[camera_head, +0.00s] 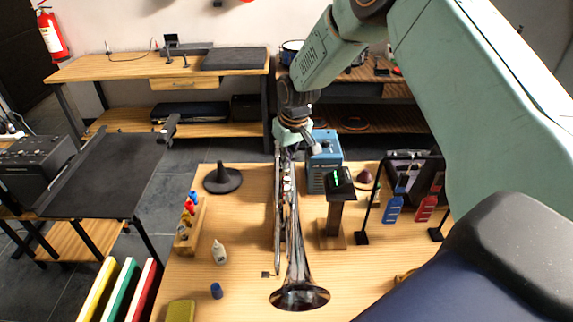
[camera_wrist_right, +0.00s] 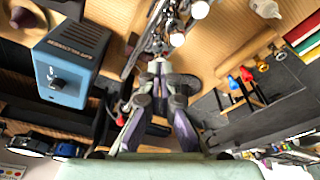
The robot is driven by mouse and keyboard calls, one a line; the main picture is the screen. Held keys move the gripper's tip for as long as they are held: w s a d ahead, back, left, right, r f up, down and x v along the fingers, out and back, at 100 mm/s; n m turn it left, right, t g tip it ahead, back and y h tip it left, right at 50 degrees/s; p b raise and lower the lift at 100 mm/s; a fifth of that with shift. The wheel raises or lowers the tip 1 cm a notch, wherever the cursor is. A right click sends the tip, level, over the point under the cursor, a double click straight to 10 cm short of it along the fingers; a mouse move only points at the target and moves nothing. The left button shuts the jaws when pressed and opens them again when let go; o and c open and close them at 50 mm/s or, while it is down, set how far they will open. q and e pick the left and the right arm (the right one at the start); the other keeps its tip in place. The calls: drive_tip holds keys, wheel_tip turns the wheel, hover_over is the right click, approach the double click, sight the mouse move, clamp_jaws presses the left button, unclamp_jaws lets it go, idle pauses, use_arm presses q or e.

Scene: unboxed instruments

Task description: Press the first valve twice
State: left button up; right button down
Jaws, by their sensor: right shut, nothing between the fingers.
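A silver trumpet (camera_head: 293,235) is on the wooden table, its bell toward me and its valve section at the far end, partly hidden by my right gripper. My right gripper (camera_head: 289,148) is over that far end, pointing down. In the right wrist view its fingers (camera_wrist_right: 160,68) are shut and empty, with the tips close to the trumpet's valves (camera_wrist_right: 177,38). Pale round valve tops show beside and beyond the tips. I cannot tell whether the tips touch a valve. My left gripper is in neither view.
A blue box (camera_head: 324,165) stands right of the trumpet, also large in the wrist view (camera_wrist_right: 70,65).

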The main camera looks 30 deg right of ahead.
drive_tip(key=shift+r+p, duration=1.95)
drive_tip(key=shift+r, duration=0.5)
drive_tip(key=shift+f, duration=0.15)
drive_tip(key=shift+r, duration=0.8)
wheel_tip(320, 180, down, 4)
drive_tip(key=b, duration=0.3)
drive_tip(key=shift+f+b, duration=0.1)
drive_tip(key=shift+b, duration=0.25)
drive_tip(key=shift+f, duration=0.6)
